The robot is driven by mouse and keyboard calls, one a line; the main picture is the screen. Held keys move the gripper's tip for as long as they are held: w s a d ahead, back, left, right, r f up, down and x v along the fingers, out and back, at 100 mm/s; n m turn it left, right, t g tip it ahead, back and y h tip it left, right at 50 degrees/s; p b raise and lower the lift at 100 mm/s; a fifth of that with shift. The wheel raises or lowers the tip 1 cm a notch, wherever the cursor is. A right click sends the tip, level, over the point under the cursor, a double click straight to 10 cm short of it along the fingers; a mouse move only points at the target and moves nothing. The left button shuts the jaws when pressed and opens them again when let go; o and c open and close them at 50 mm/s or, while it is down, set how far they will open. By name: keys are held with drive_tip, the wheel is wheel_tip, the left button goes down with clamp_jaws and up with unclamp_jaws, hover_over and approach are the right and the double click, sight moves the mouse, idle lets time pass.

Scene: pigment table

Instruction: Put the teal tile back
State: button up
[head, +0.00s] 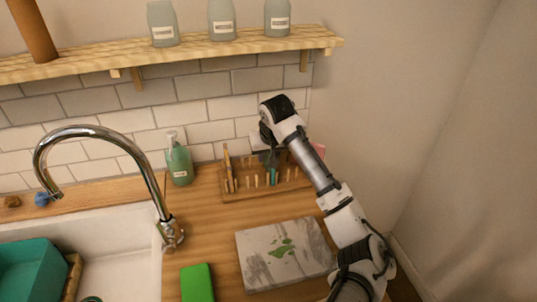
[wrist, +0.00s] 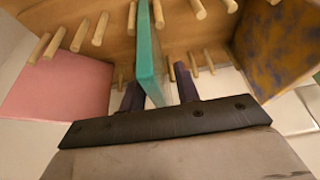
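The teal tile (wrist: 150,55) stands on edge among the pegs of the wooden rack (wrist: 115,22) in the wrist view. In the head view only a small teal strip (head: 273,177) of it shows in the rack (head: 240,192), below my gripper (head: 269,160). My gripper (wrist: 160,92) has its two dark fingers apart, one on each side of the tile. A gap shows between the tile and the right finger; the left finger is close to it, and I cannot tell if they touch.
A pink tile (wrist: 62,80) and a mottled yellow-purple tile (wrist: 275,45) flank the teal one. A soap bottle (head: 179,162) stands left of the rack. A grey stained board (head: 262,268) and green block (head: 197,284) lie in front. The sink (head: 125,255) is at left.

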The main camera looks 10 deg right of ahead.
drive_tip(key=shift+r, duration=0.15)
drive_tip(key=b+v, duration=0.3)
drive_tip(key=v, duration=0.9)
drive_tip(key=shift+s, duration=0.1)
